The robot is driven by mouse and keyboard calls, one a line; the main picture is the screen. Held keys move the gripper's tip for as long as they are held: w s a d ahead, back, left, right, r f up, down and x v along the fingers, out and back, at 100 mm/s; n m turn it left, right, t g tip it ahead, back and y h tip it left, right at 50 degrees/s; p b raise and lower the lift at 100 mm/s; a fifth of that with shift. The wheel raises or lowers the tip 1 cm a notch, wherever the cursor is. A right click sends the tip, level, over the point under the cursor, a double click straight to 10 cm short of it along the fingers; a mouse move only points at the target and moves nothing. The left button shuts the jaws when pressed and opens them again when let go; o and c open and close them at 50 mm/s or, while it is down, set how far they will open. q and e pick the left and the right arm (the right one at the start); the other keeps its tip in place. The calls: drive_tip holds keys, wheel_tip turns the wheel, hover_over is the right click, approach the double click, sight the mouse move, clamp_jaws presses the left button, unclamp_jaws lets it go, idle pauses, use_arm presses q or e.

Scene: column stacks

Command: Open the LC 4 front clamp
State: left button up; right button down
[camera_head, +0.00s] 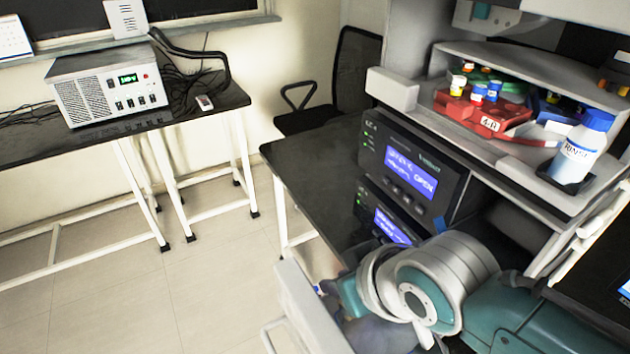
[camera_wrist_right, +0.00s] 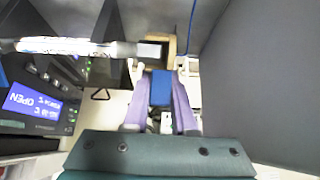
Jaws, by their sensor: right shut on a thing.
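The upper black instrument (camera_head: 415,170) in the head view has a small label that looks like LC 4, and its lit screen reads OPEN. It also shows at the left of the right wrist view (camera_wrist_right: 40,105). My right gripper (camera_wrist_right: 160,82), with purple fingers, is shut on a small blue piece (camera_wrist_right: 160,90). I cannot tell for sure that this is the front clamp's handle. A white printed column (camera_wrist_right: 80,47) lies across just beyond the fingertips. In the head view my right arm hides the gripper and clamp. My left gripper is not in view.
A second instrument (camera_head: 390,225) sits below the first. A shelf (camera_head: 470,130) above holds a red box (camera_head: 480,115) with vials and a white bottle (camera_head: 585,145). A grey wall (camera_wrist_right: 260,80) is close on the wrist view's right. The floor (camera_head: 200,290) at left is clear.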

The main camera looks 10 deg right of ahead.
drive_tip(key=shift+w+a+f+g+h+b, duration=0.15)
drive_tip(key=shift+w+f+g+h+b, duration=0.15)
drive_tip(key=shift+g, duration=0.6)
drive_tip(key=f+g+b, duration=0.1)
drive_tip(key=g+b, duration=0.1)
drive_tip(key=b, duration=0.1)
drive_tip(key=g+h+b, duration=0.1)
drive_tip(key=g+b, duration=0.1)
drive_tip(key=b, duration=0.1)
drive_tip(key=shift+w+f, duration=0.15)
drive_tip(key=shift+f, duration=0.2)
drive_tip(key=shift+g+h+b, duration=0.4)
drive_tip(key=shift+g+b, duration=0.2)
drive_tip(key=shift+b, duration=0.55)
drive_tip(key=c, duration=0.7)
unclamp_jaws()
drive_tip(key=shift+c, duration=0.2)
drive_tip(key=shift+r, duration=0.1)
